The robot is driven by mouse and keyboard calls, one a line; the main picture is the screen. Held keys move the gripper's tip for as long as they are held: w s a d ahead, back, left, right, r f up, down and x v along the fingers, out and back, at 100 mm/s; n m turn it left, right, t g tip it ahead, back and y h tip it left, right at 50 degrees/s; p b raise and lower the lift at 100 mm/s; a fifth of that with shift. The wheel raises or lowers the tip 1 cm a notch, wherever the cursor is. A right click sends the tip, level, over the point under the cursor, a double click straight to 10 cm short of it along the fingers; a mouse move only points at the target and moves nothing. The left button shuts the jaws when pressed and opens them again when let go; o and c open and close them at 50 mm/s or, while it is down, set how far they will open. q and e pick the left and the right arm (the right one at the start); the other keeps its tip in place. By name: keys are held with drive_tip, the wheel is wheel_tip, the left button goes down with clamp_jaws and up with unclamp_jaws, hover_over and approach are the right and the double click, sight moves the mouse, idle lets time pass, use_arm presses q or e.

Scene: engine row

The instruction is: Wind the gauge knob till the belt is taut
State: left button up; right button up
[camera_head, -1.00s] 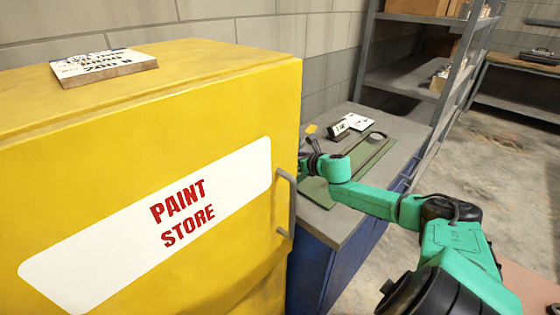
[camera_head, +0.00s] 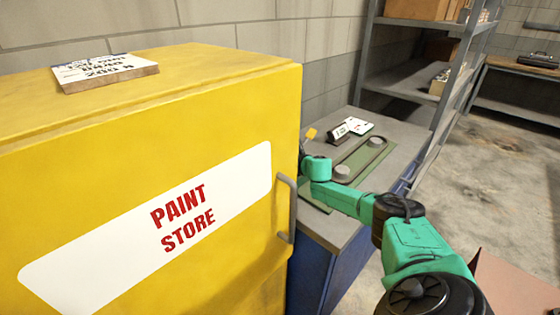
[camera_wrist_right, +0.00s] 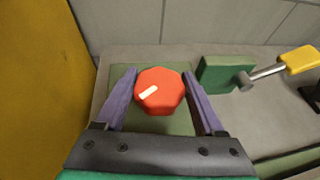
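In the right wrist view a red, many-sided knob (camera_wrist_right: 158,92) with a white mark sits over a green base (camera_wrist_right: 121,77). The purple fingers of my right gripper (camera_wrist_right: 160,88) stand on both sides of it; I cannot tell whether they press on it. In the head view the yellow cabinet hides this gripper and the knob. The belt (camera_head: 361,157) is a dark loop on a green plate on the grey bench top. I cannot tell its tension. A metal rod with a yellow end (camera_wrist_right: 299,60) sits beside a green block (camera_wrist_right: 214,74). My left gripper is not in view.
The yellow paint cabinet (camera_head: 120,150) fills the left and stands close to my right arm. A small dark marked stand (camera_head: 340,133) and a white card (camera_head: 358,126) are at the bench's back. Metal shelves (camera_head: 405,83) stand beyond. Open floor lies right.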

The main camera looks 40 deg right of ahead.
drive_tip(key=c, duration=0.5)
drive_tip(key=shift+a+f+m+h, duration=0.1)
drive_tip(key=shift+m+h, duration=0.4)
drive_tip(key=shift+m+g+h+p, duration=0.3)
drive_tip(key=shift+m+h, duration=0.8)
drive_tip(key=shift+h, duration=0.2)
drive_tip(key=o, duration=1.4)
drive_tip(key=shift+c, duration=0.2)
drive_tip(key=shift+s, duration=0.1)
